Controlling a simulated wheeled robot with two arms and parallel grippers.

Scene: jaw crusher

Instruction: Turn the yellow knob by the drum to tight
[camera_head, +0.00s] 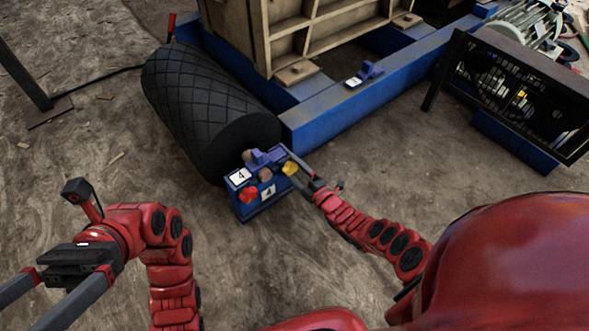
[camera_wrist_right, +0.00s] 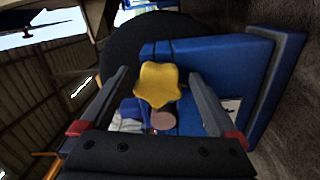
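The yellow knob (camera_head: 290,168) sits on the right end of a small blue control box (camera_head: 247,212) by the black drum (camera_head: 200,108). In the right wrist view the lobed yellow knob (camera_wrist_right: 158,84) lies between the two fingers of my right gripper (camera_wrist_right: 157,76), with a gap on each side. My right gripper (camera_head: 298,167) is at the knob in the head view, its fingers partly hard to make out. My left gripper (camera_head: 38,298) is open and empty at the lower left, away from the box; its fingertips run out of the frame.
A red knob (camera_head: 248,195), brownish round knobs and labels marked 4 are on the same box. A blue machine frame (camera_head: 340,116) stands behind it, and a black fan guard (camera_head: 515,95) is at the right. The ground left of the box is mostly clear.

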